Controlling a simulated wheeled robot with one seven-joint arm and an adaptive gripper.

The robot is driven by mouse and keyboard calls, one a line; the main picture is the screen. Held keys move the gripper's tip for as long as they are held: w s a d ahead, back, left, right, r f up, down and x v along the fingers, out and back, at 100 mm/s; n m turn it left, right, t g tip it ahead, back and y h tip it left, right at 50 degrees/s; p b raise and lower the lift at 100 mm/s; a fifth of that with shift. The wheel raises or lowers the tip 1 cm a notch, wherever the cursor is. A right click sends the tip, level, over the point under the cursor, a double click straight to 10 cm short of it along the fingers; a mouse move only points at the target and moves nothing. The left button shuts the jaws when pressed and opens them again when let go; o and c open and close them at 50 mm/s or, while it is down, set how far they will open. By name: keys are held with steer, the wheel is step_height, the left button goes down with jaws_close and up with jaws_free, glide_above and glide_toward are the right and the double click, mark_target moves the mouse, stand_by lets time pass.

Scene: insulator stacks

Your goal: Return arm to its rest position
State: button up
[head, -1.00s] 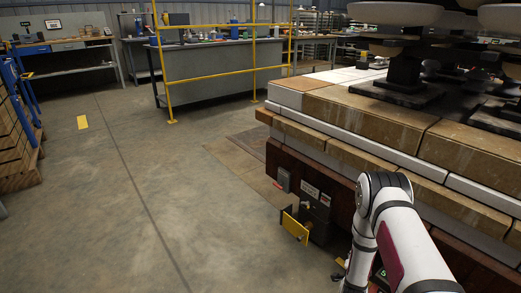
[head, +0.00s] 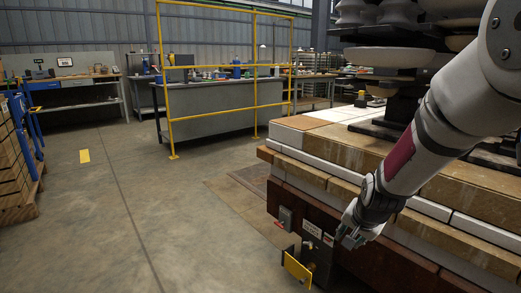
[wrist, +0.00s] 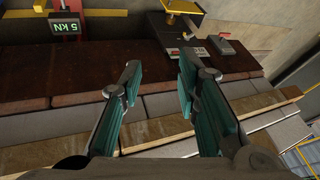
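My arm (head: 430,140) comes in from the upper right of the head view and slopes down to the left, in front of the stone-topped platform. My gripper (head: 350,238) hangs at its lower end, beside the platform's dark red side. In the wrist view my gripper (wrist: 160,70) has its two green-padded fingers apart, with nothing held between them. The platform's layered side (wrist: 60,95) shows behind and between the fingers.
A yellow plate (head: 297,268) and a grey switch box (head: 286,217) stick out near my gripper. A display (wrist: 65,27) reads 5 kN.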

steer(key=s+a+r+n+g, duration=0.1)
steer(key=s+a+r+n, duration=0.1)
steer(key=s+r, duration=0.45)
steer(key=s+a+r+n+g, duration=0.15)
steer(key=s+r, duration=0.25)
steer(key=s, duration=0.6)
steer(key=s+r+n+g, duration=0.2)
steer(key=s, duration=1)
steer(key=s+r+n+g, duration=0.1)
steer(key=s+r+n, duration=0.15)
steer(key=s, duration=1.05)
step_height(320, 180, up, 38)
steer(key=t+p, duration=0.3)
steer(key=p, duration=3.5)
steer(key=shift+w+a+n+t, duration=0.3)
steer(key=shift+a+t, duration=0.05)
steer(key=shift+a, duration=0.05)
steer(key=shift+d, duration=0.1)
